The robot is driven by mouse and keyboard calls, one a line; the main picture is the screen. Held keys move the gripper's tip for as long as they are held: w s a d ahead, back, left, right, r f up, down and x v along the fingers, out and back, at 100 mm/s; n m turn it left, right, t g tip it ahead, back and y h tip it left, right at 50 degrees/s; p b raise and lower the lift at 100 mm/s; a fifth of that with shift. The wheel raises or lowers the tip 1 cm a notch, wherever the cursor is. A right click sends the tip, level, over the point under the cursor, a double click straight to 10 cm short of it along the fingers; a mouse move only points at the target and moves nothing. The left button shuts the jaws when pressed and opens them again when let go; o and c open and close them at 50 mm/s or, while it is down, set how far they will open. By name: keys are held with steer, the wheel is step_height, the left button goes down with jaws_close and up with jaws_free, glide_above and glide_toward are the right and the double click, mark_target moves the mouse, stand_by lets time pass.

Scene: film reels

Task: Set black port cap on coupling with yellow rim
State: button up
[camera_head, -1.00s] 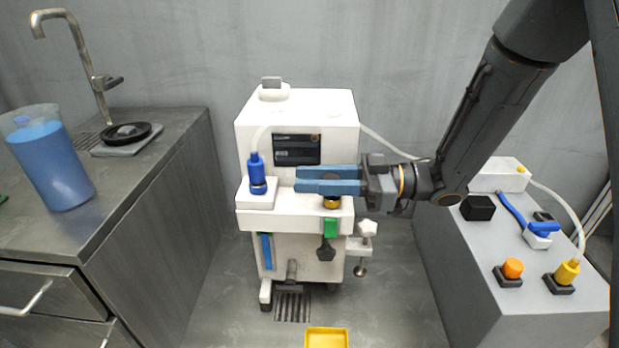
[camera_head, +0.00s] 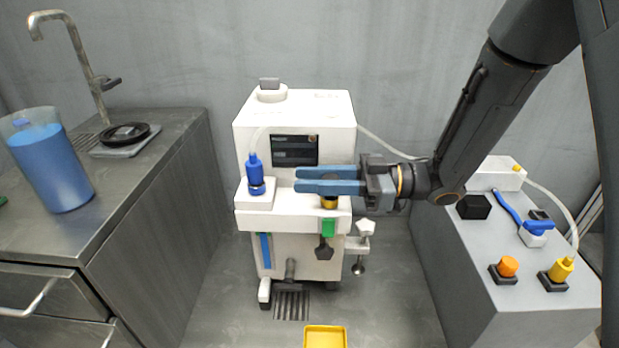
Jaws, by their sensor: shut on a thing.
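My gripper (camera_head: 312,180) has blue fingers that reach in from the right above the front ledge of the white machine (camera_head: 250,140). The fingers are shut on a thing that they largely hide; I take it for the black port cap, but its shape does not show. The coupling with the yellow rim (camera_head: 329,204) stands on the ledge directly below the fingers, its top covered by them. I cannot tell whether the held thing touches the coupling.
A blue bottle-shaped fitting (camera_head: 255,175) stands left of my fingers on the ledge. A grey bench (camera_head: 540,310) at right carries an orange knob (camera_head: 508,266), a yellow plug (camera_head: 562,268) and a black block (camera_head: 473,207). A yellow tray (camera_head: 325,338) lies in front.

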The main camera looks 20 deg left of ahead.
steer(key=shift+f, duration=0.6)
stand_by(0.5)
steer(key=o, duration=0.8)
steer(key=shift+c, duration=0.2)
steer(key=p+v, duration=0.1)
steer(key=v, duration=1)
